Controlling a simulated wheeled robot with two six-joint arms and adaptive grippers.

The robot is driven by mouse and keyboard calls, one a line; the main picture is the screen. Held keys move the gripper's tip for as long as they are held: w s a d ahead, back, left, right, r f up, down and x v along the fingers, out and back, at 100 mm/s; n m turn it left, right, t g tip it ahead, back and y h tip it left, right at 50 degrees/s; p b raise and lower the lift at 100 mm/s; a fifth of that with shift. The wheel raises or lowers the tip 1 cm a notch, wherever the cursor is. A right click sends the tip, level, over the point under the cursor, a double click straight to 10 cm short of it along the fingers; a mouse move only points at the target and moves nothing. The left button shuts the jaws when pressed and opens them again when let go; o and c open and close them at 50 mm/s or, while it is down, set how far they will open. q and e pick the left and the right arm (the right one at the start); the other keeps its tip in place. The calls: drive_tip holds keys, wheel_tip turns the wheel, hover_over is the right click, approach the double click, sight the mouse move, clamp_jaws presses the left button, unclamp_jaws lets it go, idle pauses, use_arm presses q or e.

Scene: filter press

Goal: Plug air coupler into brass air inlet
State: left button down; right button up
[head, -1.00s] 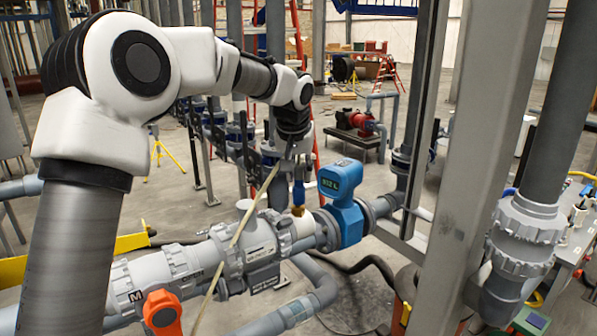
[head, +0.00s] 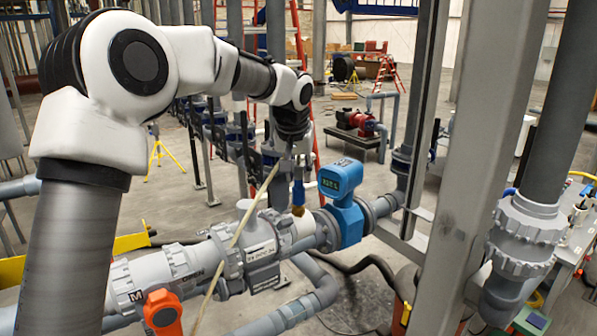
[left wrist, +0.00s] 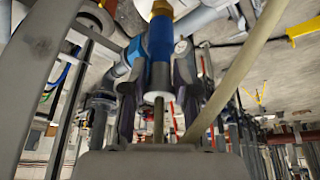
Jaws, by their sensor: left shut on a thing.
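The blue air coupler (head: 298,190) is upright below my left gripper (head: 297,168). It also shows in the left wrist view (left wrist: 160,38), between the two dark fingers, which are shut on it. The brass air inlet (head: 298,210) stands on the grey pipe directly under the coupler. In the left wrist view the brass inlet (left wrist: 158,10) is at the top edge, in line with the coupler's end. The two look touching or nearly so; I cannot tell whether the coupler is seated. My right gripper is not in view.
A beige hose (head: 238,232) slants down past the pipe from near my gripper. A blue flow meter (head: 343,205) stands close to the inlet's right. An orange valve handle (head: 162,311) is at front left. A grey steel post (head: 455,170) rises at right.

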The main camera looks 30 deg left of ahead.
use_arm(q)
drive_tip(key=shift+f+b, duration=0.35)
drive_tip(key=shift+f, duration=0.2)
drive_tip(key=c, duration=0.8)
unclamp_jaws()
drive_tip(key=v, duration=1.2)
